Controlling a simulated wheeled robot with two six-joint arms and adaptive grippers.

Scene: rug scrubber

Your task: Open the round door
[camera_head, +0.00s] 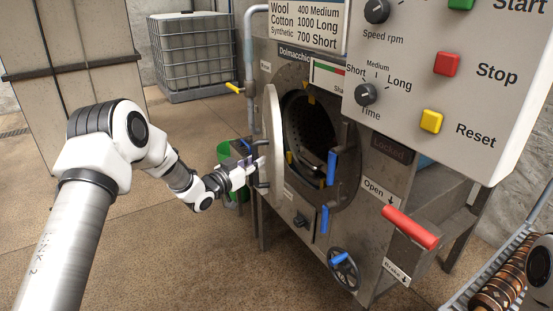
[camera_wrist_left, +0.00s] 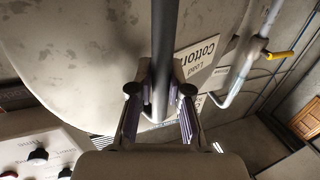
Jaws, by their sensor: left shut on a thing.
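The round door (camera_head: 272,125) stands swung out from the machine front, seen nearly edge-on in the head view. The round opening (camera_head: 305,125) behind it is uncovered, and the dark perforated drum shows inside. In the left wrist view the door's pale, stained face (camera_wrist_left: 80,50) fills the upper left. My left gripper (camera_head: 257,170) is at the door's outer side, shut on the door's bar handle. In the left wrist view the handle (camera_wrist_left: 165,45) runs down between the fingers of the gripper (camera_wrist_left: 161,92). My right gripper is not in view.
A control panel (camera_head: 480,110) with knobs and buttons overhangs at the upper right. A red lever (camera_head: 410,228) juts out below it. Blue handles and a handwheel (camera_head: 343,268) are on the lower front. A green bin (camera_head: 226,155) stands behind my left gripper.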

